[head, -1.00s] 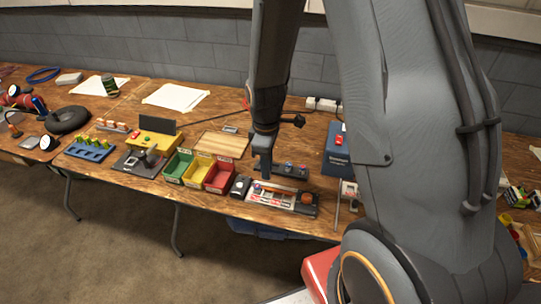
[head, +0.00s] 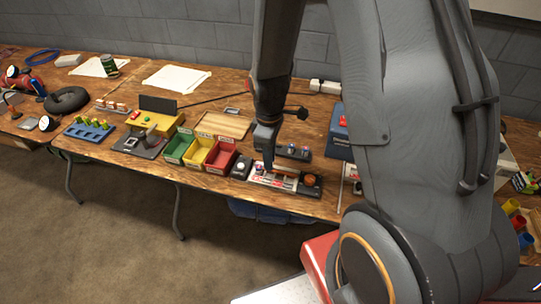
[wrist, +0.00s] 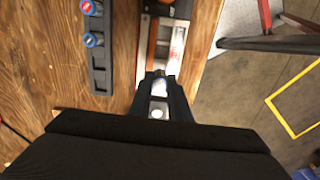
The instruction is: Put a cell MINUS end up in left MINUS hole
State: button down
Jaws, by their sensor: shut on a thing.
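The charger (head: 285,181) is a long dark unit with a pale, red-marked top and an orange round knob at its right end. In the wrist view part of the charger (wrist: 178,42) shows just beyond my fingertips. My gripper (head: 267,162) points down over the charger's left part. In the wrist view my gripper (wrist: 160,86) is shut on a pale, shiny cell (wrist: 159,87), mostly hidden between the dark fingers. Which end is up, and whether it touches a hole, I cannot tell. A dark rack (head: 293,152) behind the charger holds cells, one red-topped and one blue-topped in the wrist view.
Green (head: 179,147), yellow (head: 199,151) and red (head: 221,157) bins stand left of the charger. A wooden tray (head: 222,124) lies behind the bins. The table's front edge is close to the charger.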

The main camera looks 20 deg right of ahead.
jog(key=shift+f+b, duration=1.2)
jog(key=shift+f, duration=0.95)
jog(key=shift+w+f, duration=0.1)
jog(key=shift+f, duration=0.15)
dwell(0.4)
jog(key=c, duration=1.6)
grip_release()
jog(key=shift+o, duration=0.2)
jog(key=shift+r, duration=0.15)
jog(key=shift+r+p, duration=2.9)
jog(key=shift+r, duration=0.5)
